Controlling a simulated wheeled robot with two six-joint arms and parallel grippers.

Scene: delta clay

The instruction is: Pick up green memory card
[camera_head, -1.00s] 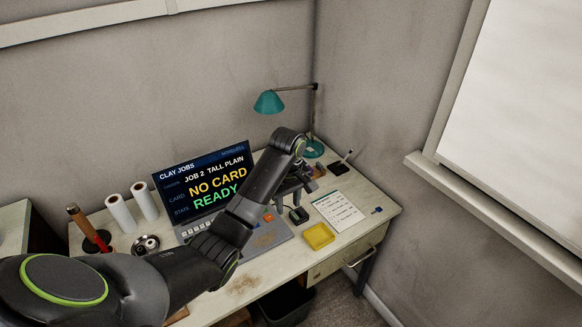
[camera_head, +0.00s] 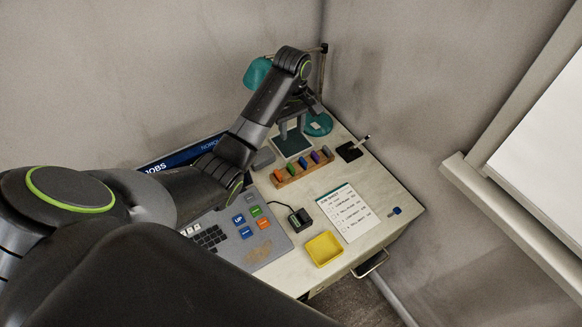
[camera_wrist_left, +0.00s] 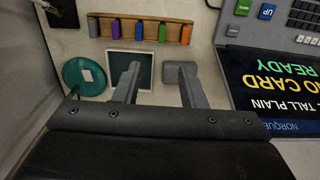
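The green memory card (camera_head: 291,169) stands upright in a small wooden rack (camera_head: 286,183) on the desk, between an orange card and a blue card. In the left wrist view the green card (camera_wrist_left: 162,32) shows in the rack (camera_wrist_left: 150,20), above the fingertips in the picture. My left gripper (camera_head: 291,127) is open and empty over the back of the desk, behind the rack. Its two spread fingers (camera_wrist_left: 158,84) are apart from the card in the wrist view. My right gripper is out of view.
A teal lamp base (camera_head: 318,124) and a dark square pad (camera_head: 292,144) lie behind the rack. The keyboard console (camera_head: 240,240), a small black device (camera_head: 300,219), a yellow tray (camera_head: 324,249) and a printed sheet (camera_head: 347,212) lie in front.

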